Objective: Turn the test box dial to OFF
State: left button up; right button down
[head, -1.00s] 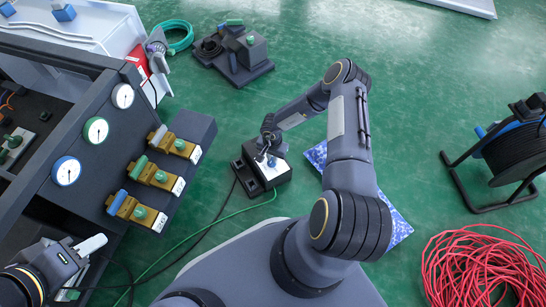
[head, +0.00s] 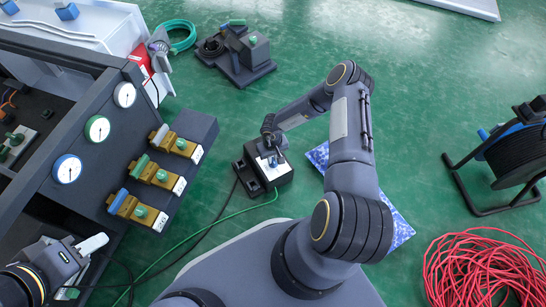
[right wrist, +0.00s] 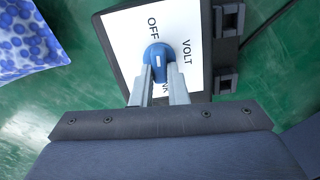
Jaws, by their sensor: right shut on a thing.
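The test box (head: 251,174) is a dark box with a white label face, on the green floor in the head view. Its blue dial (right wrist: 158,52) shows in the right wrist view, on the white face (right wrist: 118,38) printed with OFF above it and VOLT to its right. Another word is mostly hidden behind the fingers. My right gripper (right wrist: 159,76) is shut on the dial, one finger on each side. In the head view, my right gripper (head: 273,158) is over the label face. My left gripper (head: 92,244) is at lower left, away from the box; its jaw gap is unclear.
A panel (head: 60,205) with gauges and several brass valves stands left of the box. A blue-patterned bag (head: 400,229) lies under my right arm. Green and black cables run by the box. A red cable coil (head: 480,272) and a cable reel (head: 515,150) are at right.

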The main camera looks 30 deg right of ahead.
jog(key=shift+a+n, duration=0.1)
jog(key=shift+n, duration=0.5)
jog(key=c, duration=1.4)
grip_release()
jog(key=shift+c, duration=0.2)
notch_tip(320, 180, up, 8)
jog(key=p, duration=0.3)
jog(key=shift+f, duration=0.1)
